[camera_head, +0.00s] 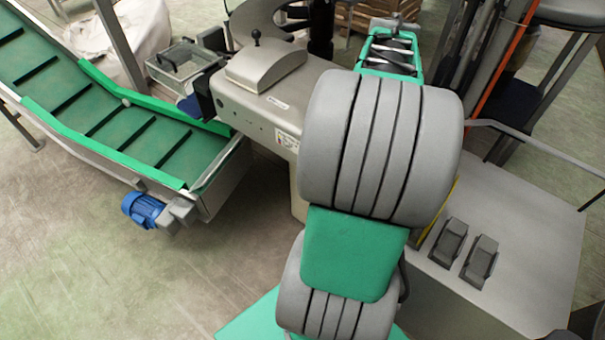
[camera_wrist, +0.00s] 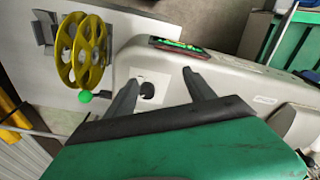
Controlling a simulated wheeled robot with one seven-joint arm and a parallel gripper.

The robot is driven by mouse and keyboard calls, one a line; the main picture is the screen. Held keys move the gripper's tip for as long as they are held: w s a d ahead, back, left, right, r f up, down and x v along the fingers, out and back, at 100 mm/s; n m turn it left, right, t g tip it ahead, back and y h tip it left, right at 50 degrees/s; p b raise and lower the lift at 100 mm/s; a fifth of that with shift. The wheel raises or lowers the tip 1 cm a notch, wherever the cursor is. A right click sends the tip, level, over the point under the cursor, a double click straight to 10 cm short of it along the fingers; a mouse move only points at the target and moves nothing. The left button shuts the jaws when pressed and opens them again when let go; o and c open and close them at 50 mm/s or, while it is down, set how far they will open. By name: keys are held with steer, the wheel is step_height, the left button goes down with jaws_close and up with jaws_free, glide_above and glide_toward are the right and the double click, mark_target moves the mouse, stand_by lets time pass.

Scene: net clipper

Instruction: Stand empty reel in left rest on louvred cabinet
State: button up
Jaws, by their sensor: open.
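A yellow spoked reel (camera_wrist: 82,50) with no visible wire on it stands upright at the upper left of the wrist view, beside a green knob (camera_wrist: 85,96). My gripper (camera_wrist: 158,77) is open and empty. Its two dark fingers point towards a pale machine body, and the reel is to the left of them, apart from them. In the head view my arm hides the gripper, and the reel cannot be made out. Two dark rests, a left one (camera_head: 450,243) and a right one (camera_head: 480,261), sit on the grey cabinet top (camera_head: 540,232) at the right. Both look empty.
A pale machine (camera_head: 262,112) stands behind my arm. A green inclined conveyor (camera_head: 90,110) with a blue motor (camera_head: 142,208) is at the left. A grey bent rail (camera_head: 535,145) crosses behind the cabinet top. The cabinet top right of the rests is clear.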

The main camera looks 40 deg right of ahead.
steer(key=w+a+r+n+t, duration=0.15)
steer(key=w+a, duration=0.25)
steer(key=a, duration=0.4)
steer(key=w+a+r+n, duration=0.1)
steer(key=w+a+n, duration=0.25)
steer(key=a, duration=0.45)
steer(key=s+a+f+n+t+y, duration=0.1)
steer(key=a+n, duration=0.4)
steer(key=a, duration=1.3)
steer(key=shift+s+a+f+t, duration=0.35)
steer(key=shift+s, duration=0.1)
steer(key=shift+c, duration=0.2)
